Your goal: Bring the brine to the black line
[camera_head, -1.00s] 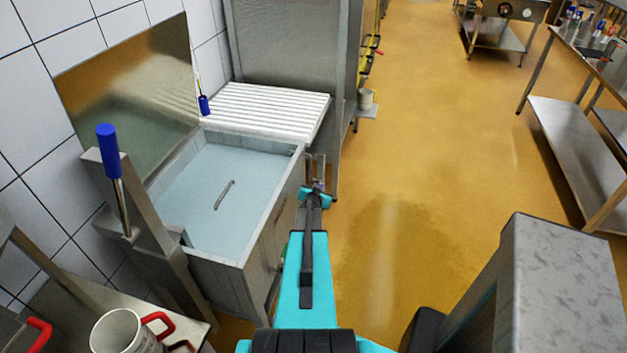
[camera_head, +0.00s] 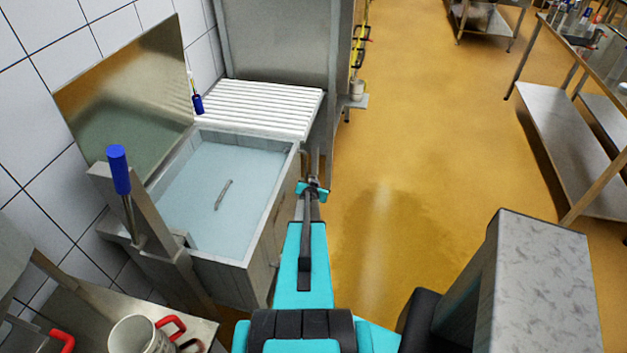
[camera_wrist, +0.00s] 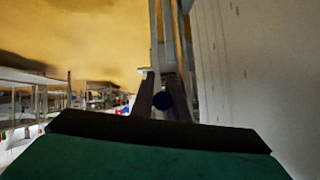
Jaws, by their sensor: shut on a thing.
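The steel brine tank (camera_head: 268,224) stands against the wall, with pale blue brine (camera_head: 205,200) in it. The brine surface lies below the rim. A thin bent metal bar (camera_head: 223,194) shows in the brine. I cannot make out a black line. My gripper (camera_head: 313,188) is low at the tank's right outer side in the head view, its fingertips mostly hidden. In the wrist view my gripper (camera_wrist: 160,92) has two dark fingers close around a small dark blue round thing (camera_wrist: 162,101), beside a pale vertical wall. What that thing belongs to is unclear.
A blue-handled rod (camera_head: 118,170) stands at the tank's near left corner. A white slatted board (camera_head: 262,108) adjoins the far end. A white mug with red handle (camera_head: 135,336) stands at front left. The yellow floor (camera_head: 410,130) to the right is open.

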